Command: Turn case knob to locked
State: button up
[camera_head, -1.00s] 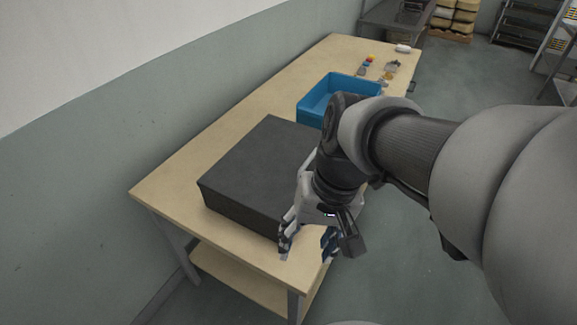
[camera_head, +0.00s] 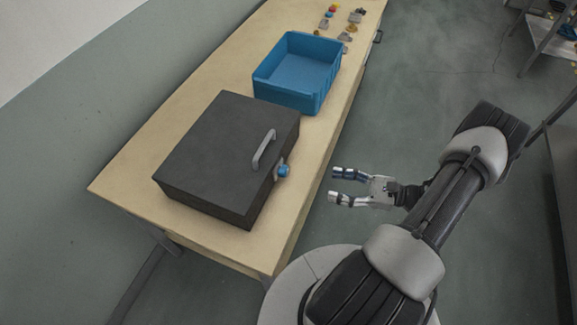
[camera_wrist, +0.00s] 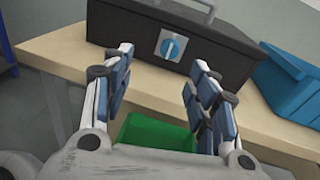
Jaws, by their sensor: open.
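The dark grey case (camera_head: 215,145) lies on the wooden table, with a grey handle (camera_head: 263,150) on its right side. The blue case knob (camera_head: 283,171) sits on the side facing my gripper. In the wrist view the knob (camera_wrist: 173,47) is a blue disc on a light plate, its pale pointer bar close to upright, on the front face of the case (camera_wrist: 220,50). My gripper (camera_head: 340,186) is open and empty, to the right of the knob and apart from it. In the wrist view its fingers (camera_wrist: 158,85) spread below and either side of the knob.
A blue bin (camera_head: 297,72) stands behind the case on the table (camera_head: 130,180). Several small items lie at the table's far end. A green object (camera_wrist: 155,132) shows below the table edge between my fingers.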

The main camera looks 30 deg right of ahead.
notch_tip(320, 180, down, 2)
jog(key=s+m+t+h, duration=0.1)
jog(key=m+t, duration=0.1)
jog(key=b, duration=0.1)
send_near(284, 170)
jog(key=x, duration=0.3)
jog(key=f+x, duration=0.1)
jog(key=x, duration=0.4)
jog(key=shift+w+f, duration=0.2)
jog(key=shift+w, duration=0.25)
jog(key=c, duration=1)
